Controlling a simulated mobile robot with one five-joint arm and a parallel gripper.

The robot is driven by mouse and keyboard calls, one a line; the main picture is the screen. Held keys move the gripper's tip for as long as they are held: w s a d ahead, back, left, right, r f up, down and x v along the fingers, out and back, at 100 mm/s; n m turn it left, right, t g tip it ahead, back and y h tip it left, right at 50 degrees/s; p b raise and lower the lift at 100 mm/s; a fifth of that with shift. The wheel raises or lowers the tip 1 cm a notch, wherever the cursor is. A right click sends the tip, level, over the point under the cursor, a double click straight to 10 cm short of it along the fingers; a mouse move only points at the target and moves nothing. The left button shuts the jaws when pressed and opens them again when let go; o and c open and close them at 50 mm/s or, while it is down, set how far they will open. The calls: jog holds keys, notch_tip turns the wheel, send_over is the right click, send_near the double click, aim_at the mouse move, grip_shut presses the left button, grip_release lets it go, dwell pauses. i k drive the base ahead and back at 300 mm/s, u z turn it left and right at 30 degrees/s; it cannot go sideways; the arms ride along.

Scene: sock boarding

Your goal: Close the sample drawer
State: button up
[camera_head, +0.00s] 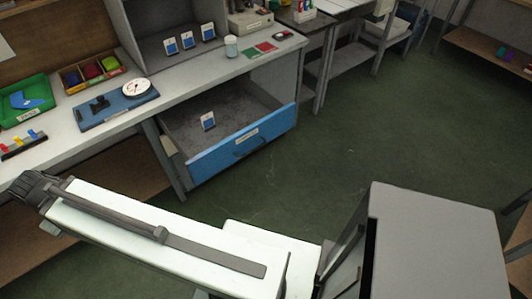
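The sample drawer (243,144) has a blue front with a pale label and a dark handle (250,148). It is pulled out from under the workbench, and its grey inside shows. A small blue-and-white sample card (208,121) stands inside it. My arm reaches across the lower left of the picture, in front of and below the drawer. The dark end of my arm (36,186) is near the bench's front edge at the left, well away from the drawer front. My gripper's fingers cannot be made out there, so its opening is unclear.
The workbench (70,140) holds a green tray (28,100), a blue board with a gauge (116,105), a box of coloured balls (92,71) and a jar (231,46). Bench legs stand beside the drawer. Green floor (340,140) is clear to the drawer's right.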

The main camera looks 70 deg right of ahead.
aim_at(247, 117)
jog(key=k, duration=0.35)
jog(key=z, duration=3.85)
jog(key=k, duration=1.55)
jog(key=u, duration=1.25)
jog(key=i, duration=1.05)
jog(key=z, duration=0.05)
